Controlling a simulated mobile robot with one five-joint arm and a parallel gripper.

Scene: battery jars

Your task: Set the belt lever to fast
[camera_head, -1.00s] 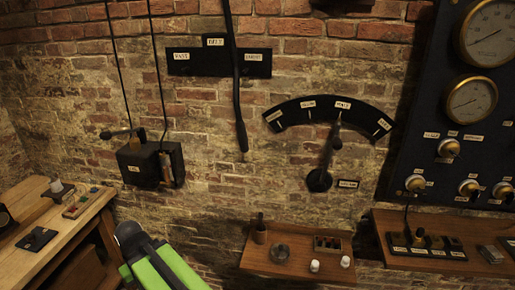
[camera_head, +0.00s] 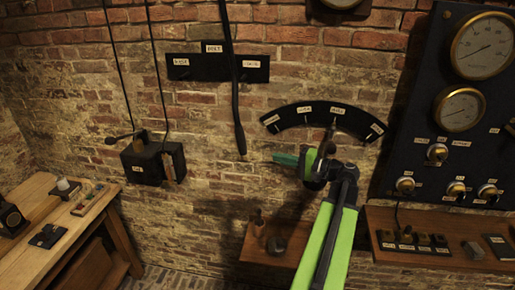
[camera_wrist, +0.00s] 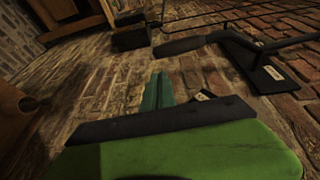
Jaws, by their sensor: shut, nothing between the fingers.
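The belt lever (camera_head: 236,100) is a long black bar with a thicker grip at its lower end, hanging nearly straight down the brick wall. It crosses the black belt plate (camera_head: 213,72) between the left label, which seems to read fast, and a right label too blurred to read; it is nearer the right one. In the wrist view the lever's dark grip (camera_wrist: 190,45) lies ahead and right of my fingers, apart from them. My gripper (camera_head: 284,158) is shut and empty, its teal fingertips pointing left, right of the lever's lower end; the fingertips also show in the wrist view (camera_wrist: 158,88).
A curved black dial plate (camera_head: 325,115) with its own lever is behind and above my gripper. A black box (camera_head: 153,163) with cords hangs left of the belt lever. A wooden shelf (camera_head: 268,258) is below; a gauge panel (camera_head: 455,110) is at right. The wall left of the lever's grip looks clear.

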